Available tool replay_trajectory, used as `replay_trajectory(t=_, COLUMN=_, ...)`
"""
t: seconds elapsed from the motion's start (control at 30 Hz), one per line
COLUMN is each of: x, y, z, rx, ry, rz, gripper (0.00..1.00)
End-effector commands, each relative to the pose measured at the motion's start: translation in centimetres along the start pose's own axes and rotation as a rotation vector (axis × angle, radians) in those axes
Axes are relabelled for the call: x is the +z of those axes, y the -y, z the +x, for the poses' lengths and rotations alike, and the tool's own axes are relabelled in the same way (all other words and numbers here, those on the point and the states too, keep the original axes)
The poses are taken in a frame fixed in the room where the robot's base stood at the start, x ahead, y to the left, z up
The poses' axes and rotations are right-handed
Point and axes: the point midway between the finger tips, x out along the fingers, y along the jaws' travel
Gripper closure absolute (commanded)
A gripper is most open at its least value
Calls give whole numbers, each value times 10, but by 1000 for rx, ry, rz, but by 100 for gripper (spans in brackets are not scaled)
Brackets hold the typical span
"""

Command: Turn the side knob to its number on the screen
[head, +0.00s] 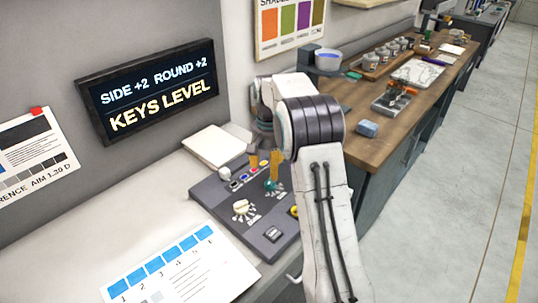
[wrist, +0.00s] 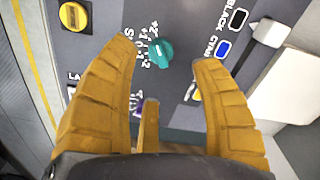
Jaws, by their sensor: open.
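The screen (head: 150,88) on the wall reads "SIDE +2 ROUND +2" and "KEYS LEVEL". The teal knob (wrist: 158,53) stands on the dark panel, beside a printed scale that includes +2 and -2 and a partly hidden label starting with S. It also shows in the head view (head: 270,185). I cannot tell for sure which mark its pointer faces. My gripper (wrist: 161,50) is open, its mustard fingers to either side of the knob in the wrist view, with a gap to it. In the head view my gripper (head: 266,165) is at the knob, partly hidden by my arm.
A white round knob (head: 240,207) and a yellow knob (wrist: 75,17) sit on the same panel (head: 215,203). Black and cyan keys (wrist: 223,48) and a white lever (wrist: 266,32) are close by. A printed sheet (head: 185,268) lies in front, a white pad (head: 215,146) behind.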

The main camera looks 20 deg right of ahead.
Motion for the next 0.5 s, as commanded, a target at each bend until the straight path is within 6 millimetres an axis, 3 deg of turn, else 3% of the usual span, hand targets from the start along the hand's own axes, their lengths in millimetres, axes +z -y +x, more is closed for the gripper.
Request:
replay_trajectory(t=0.2, x=0, y=1, z=-28, rx=0, ry=-1, rz=-1, gripper=42)
replay_trajectory(t=0.5, x=1, y=0, z=-42, rx=1, ry=2, rz=-1, gripper=42)
